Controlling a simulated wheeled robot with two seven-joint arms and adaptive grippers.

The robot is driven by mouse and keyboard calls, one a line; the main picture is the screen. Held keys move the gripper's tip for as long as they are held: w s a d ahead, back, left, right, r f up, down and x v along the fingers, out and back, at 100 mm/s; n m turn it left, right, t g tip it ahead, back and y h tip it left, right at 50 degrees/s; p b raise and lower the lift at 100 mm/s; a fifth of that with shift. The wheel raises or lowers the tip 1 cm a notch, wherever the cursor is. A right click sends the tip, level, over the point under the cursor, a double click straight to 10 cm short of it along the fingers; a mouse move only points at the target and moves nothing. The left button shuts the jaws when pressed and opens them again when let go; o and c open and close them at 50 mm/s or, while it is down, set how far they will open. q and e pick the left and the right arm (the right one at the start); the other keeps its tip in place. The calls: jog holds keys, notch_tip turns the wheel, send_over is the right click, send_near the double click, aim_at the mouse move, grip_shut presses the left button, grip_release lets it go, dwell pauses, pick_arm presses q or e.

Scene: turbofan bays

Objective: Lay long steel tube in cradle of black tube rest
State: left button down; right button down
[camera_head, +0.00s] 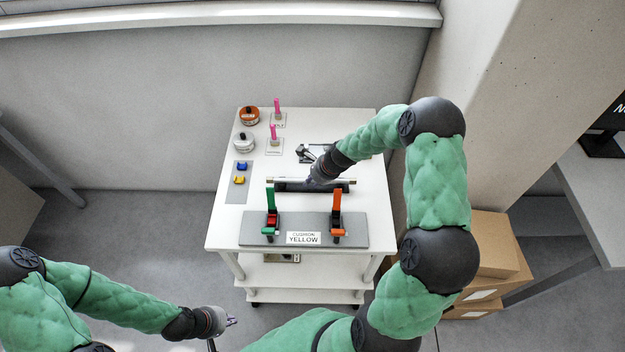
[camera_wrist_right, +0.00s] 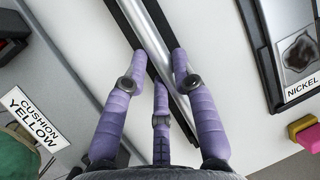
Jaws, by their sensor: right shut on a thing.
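The long steel tube (camera_head: 342,181) is a slim silver bar lying left to right across the middle of the white cart top. The black tube rest (camera_head: 296,188) is directly under and along it. In the right wrist view the tube (camera_wrist_right: 148,35) runs between dark strips of the rest (camera_wrist_right: 125,22). I cannot tell whether it touches the cradle floor. My right gripper (camera_head: 316,180) is shut on the tube, its purple fingers (camera_wrist_right: 155,80) straddling it; its grip hides part of tube and rest. My left gripper (camera_head: 230,321) is away, low over the floor; its opening is unclear.
A grey board (camera_head: 255,232) with green and orange upright levers and a "CUSHION YELLOW" label (camera_head: 303,238) stands in front. Pink pegs (camera_head: 273,132), round tins (camera_head: 249,115) and small blue and yellow pieces (camera_head: 240,172) sit at the left. Cardboard boxes (camera_head: 495,245) stand right.

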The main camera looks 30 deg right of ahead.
jog(key=shift+f, duration=0.1)
dwell(0.3)
jog(key=c, duration=0.5)
grip_release()
jog(key=shift+c, duration=0.2)
notch_tip(320, 180, up, 7)
jog(key=p, duration=0.7)
dwell(0.6)
